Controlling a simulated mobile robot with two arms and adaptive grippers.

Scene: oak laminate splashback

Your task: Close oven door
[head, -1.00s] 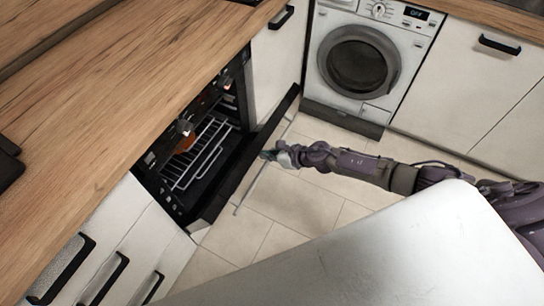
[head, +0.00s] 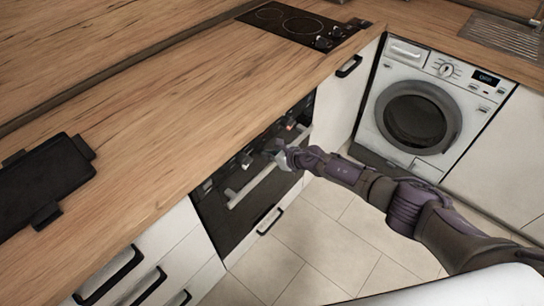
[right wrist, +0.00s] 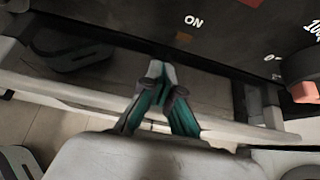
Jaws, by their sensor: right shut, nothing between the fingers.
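The oven door (head: 245,210) is dark, with a long pale handle bar (head: 240,196). In the head view it stands up against the oven front, under the knobs; I cannot tell whether a thin gap is left at its top edge. My right gripper (head: 279,154) is at the upper right part of the door, near the handle and knobs. In the right wrist view its fingers (right wrist: 163,82) are together and empty, reaching over the handle bar (right wrist: 75,94) towards the door top. Contact with the door is hard to tell. My left gripper is not in view.
Control knobs (head: 246,160) sit above the door. A wooden worktop (head: 150,130) with a hob (head: 295,22) and a black tray-like item (head: 45,182) runs above. A washing machine (head: 430,105) stands at right. Floor tiles (head: 325,240) are clear in front.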

